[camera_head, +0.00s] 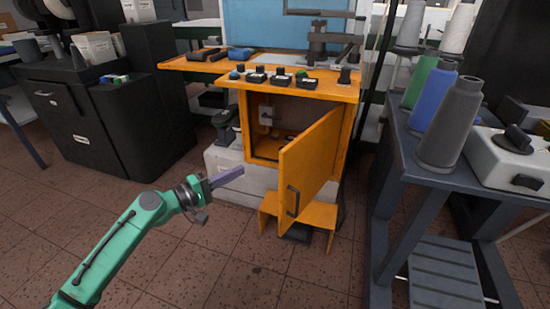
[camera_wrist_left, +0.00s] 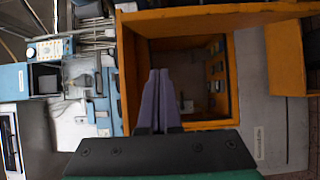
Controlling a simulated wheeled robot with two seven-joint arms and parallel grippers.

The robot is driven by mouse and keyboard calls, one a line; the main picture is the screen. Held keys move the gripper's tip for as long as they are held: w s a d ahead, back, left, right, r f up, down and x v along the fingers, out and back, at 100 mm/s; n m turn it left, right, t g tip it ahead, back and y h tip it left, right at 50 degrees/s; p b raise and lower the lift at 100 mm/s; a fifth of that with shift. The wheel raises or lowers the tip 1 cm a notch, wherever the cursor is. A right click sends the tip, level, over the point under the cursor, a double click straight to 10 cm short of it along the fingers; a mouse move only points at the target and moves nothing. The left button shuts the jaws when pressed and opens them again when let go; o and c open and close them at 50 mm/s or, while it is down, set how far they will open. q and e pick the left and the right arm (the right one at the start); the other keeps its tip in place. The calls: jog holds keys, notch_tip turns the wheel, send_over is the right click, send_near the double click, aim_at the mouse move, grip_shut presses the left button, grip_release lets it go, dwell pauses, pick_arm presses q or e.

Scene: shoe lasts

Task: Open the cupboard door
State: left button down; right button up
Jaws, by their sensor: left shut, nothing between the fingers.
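The orange cupboard (camera_head: 248,140) stands under an orange worktop, and its door (camera_head: 310,160) is swung well open toward the right front. A dark handle (camera_head: 292,201) is on the door's outer face near its free edge. My left gripper (camera_head: 240,172) is shut and empty, left of the door and in front of the opening, apart from both. In the left wrist view its purple fingers (camera_wrist_left: 160,98) are together, with the cupboard's open inside (camera_wrist_left: 205,75) behind them. My right gripper is not in view.
An orange step (camera_head: 268,207) stands on the floor below the door. A dark blue rack (camera_head: 440,165) with large thread cones (camera_head: 450,125) is at the right. A black cabinet (camera_head: 75,125) is at the left. The tiled floor in front is clear.

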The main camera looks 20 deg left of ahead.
pick_arm(q)
jog(key=w+d+p, duration=0.3)
jog(key=w+d, duration=0.3)
jog(key=d, duration=0.3)
jog(key=shift+d, duration=0.15)
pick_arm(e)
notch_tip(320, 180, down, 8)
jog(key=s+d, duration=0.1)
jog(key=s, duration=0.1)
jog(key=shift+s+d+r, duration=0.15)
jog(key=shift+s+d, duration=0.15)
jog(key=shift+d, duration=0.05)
pick_arm(q)
jog(key=shift+f, duration=0.1)
